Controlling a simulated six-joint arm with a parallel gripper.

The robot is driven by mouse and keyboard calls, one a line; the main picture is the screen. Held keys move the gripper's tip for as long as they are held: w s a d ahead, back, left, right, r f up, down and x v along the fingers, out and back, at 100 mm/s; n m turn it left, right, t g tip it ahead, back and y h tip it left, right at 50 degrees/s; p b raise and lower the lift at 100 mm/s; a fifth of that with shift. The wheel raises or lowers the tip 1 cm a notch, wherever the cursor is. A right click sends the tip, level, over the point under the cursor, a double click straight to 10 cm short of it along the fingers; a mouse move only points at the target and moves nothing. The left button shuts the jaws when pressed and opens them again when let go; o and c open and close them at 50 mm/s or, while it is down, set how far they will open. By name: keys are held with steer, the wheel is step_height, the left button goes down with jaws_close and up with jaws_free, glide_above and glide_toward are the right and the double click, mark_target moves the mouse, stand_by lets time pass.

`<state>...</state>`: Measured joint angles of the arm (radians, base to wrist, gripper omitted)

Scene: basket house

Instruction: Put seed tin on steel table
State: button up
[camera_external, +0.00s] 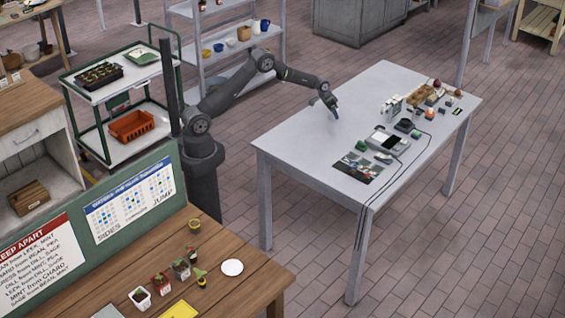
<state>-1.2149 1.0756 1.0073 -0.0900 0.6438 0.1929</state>
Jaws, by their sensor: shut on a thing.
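The steel table (299,141) is the long grey table at the centre right. My gripper (333,108) is over the left part of its top, pointing down. The blue thing is just above or touching the tabletop; I cannot tell which.
The steel table's right half holds a printed sheet (357,168), a scale-like device (388,141), cables and several small items. Its left end is clear. A wooden bench (225,290) with small pots is in front. A cart (149,139) and shelves stand behind.

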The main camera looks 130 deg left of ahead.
steer(key=shift+f, duration=0.1)
steer(key=o, duration=1)
steer(key=v, duration=1.2)
